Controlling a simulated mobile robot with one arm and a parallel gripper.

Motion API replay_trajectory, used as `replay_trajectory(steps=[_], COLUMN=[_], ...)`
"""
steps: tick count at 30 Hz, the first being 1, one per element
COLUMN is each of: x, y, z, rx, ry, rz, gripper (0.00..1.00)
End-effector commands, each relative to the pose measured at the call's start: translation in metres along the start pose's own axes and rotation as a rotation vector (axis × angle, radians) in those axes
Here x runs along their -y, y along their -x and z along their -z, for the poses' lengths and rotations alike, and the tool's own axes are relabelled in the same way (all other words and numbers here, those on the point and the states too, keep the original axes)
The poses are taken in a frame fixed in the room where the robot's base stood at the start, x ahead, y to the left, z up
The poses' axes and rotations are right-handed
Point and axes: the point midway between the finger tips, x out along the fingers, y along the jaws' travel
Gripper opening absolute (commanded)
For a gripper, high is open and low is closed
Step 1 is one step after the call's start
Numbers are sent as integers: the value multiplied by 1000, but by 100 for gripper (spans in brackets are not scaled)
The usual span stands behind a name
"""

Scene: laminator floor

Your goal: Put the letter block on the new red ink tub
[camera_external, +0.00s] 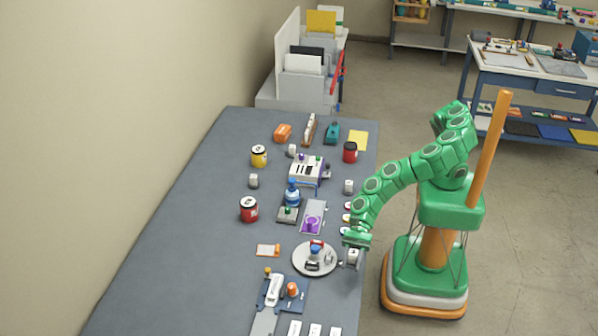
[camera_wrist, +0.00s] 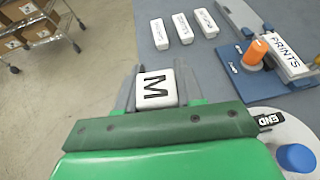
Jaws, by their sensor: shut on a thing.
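My gripper (camera_wrist: 157,92) is shut on a white letter block (camera_wrist: 157,88) marked with a black M. In the external view my gripper (camera_external: 353,246) holds the block (camera_external: 352,258) at the table's right edge, just right of the round plate. One red tub (camera_external: 249,209) with a pale label stands at the left middle of the table. Another red tub (camera_external: 350,152) with a dark top stands at the back right. Which of them is the new one I cannot tell. Neither tub shows in the wrist view.
The round plate (camera_external: 304,268) bears small items, one with a blue top. A blue bottle (camera_external: 292,192) stands mid-table. A blue fixture (camera_wrist: 240,58) and several white bars (camera_wrist: 182,28) lie near the front.

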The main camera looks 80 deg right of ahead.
Motion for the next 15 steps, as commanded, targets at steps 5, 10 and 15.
replay_trajectory(steps=[5, 10, 15], x=[-9, -12, -15], y=[17, 28, 32], z=[-3, -3, -4], rx=[2, 0, 2], ry=[3, 2, 2], rz=[-1, 2, 0], gripper=[0, 0, 0])
